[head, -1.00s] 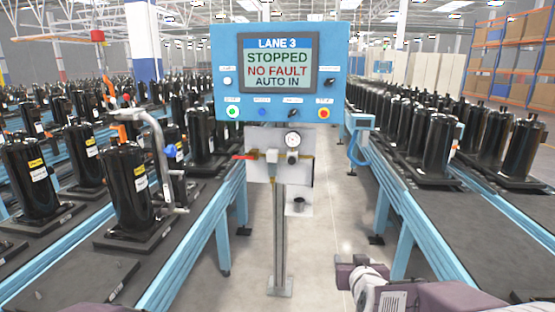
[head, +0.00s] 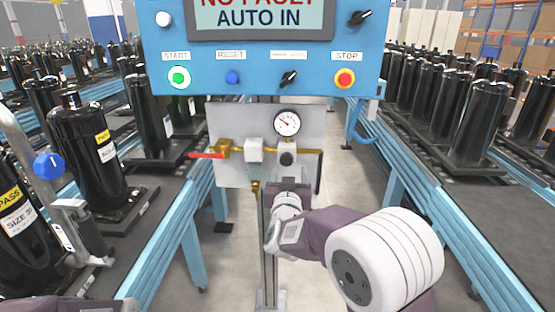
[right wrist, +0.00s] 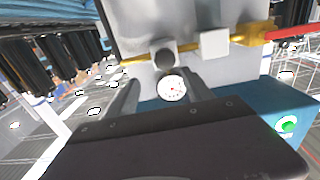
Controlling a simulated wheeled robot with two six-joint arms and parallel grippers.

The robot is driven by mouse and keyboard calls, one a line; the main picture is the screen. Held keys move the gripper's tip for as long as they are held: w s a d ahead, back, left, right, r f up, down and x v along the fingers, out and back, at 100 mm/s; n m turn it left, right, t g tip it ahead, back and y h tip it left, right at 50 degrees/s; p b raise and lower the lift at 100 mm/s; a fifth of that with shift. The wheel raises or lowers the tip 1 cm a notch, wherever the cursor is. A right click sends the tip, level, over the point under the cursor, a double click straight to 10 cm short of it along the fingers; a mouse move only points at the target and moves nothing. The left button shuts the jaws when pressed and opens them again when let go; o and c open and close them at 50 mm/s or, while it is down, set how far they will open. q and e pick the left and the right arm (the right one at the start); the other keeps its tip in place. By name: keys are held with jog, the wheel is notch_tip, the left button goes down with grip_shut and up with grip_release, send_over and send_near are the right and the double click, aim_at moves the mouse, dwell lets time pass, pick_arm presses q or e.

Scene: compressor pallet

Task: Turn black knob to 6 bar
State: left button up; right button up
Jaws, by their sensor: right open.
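The black knob (head: 287,158) is on the regulator of the grey panel, just below the round white pressure gauge (head: 288,123). The gauge needle shows, but I cannot read its value. My right gripper (head: 288,176) is just below the knob in the head view, and my wrist partly hides its fingers. In the right wrist view, the open right gripper (right wrist: 162,80) has a finger on each side of the gauge (right wrist: 172,88). The knob (right wrist: 164,58) appears near the fingertips; I cannot tell whether they touch it. My left gripper is out of view.
The blue control box (head: 210,60) hangs above, with a green start button (head: 179,77) and a red stop button (head: 345,78). A red lever (head: 207,155) sticks out left of the panel (head: 232,118). Conveyors with black compressors run along both sides.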

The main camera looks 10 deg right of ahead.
aim_at(286, 162)
jog(key=x, duration=0.2)
jog(key=f+x, duration=0.1)
jog(key=x, duration=0.2)
jog(key=a+x, duration=0.1)
jog(key=x, duration=0.1)
jog(key=shift+w+f+p, duration=0.15)
jog(key=shift+w+p, duration=0.15)
jog(key=shift+w, duration=0.15)
jog(key=shift+s, duration=0.1)
grip_shut()
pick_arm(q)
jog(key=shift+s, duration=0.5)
